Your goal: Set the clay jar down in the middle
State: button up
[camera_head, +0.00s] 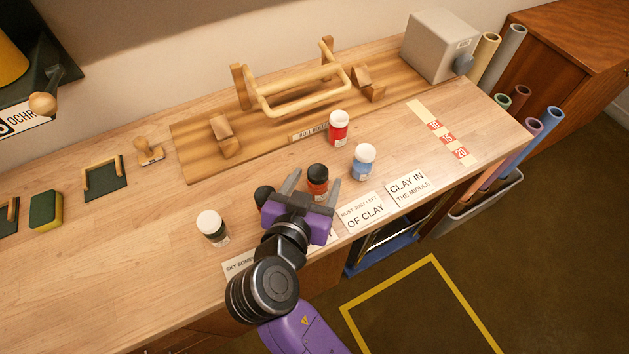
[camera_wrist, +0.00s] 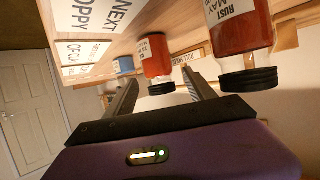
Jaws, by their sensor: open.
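An orange-red jar with a black lid (camera_head: 318,179) stands on the bench and looks like the clay jar; its label is too small to read. In the wrist view this jar (camera_wrist: 155,58) shows between and just ahead of the fingertips. My gripper (camera_head: 312,187) is open, with fingers on either side of the jar in the picture; contact cannot be told. A second red-orange jar (camera_wrist: 238,30), labelled RUST, is close on the right in the wrist view; its black lid (camera_head: 264,194) shows left of my gripper. The CLAY IN THE MIDDLE card (camera_head: 409,188) lies at the front edge.
A blue jar (camera_head: 363,162) and a red jar (camera_head: 338,129), both white-lidded, stand to the right and behind. A white-lidded dark jar (camera_head: 213,229) stands left. Other cards line the front edge, including OF CLAY (camera_head: 363,212). A wooden rack (camera_head: 300,95) is behind.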

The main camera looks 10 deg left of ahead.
jog(key=shift+r, duration=0.1)
jog(key=shift+r+p, duration=0.2)
jog(key=shift+p, duration=0.1)
jog(key=b+v, duration=0.2)
jog(key=v, duration=1)
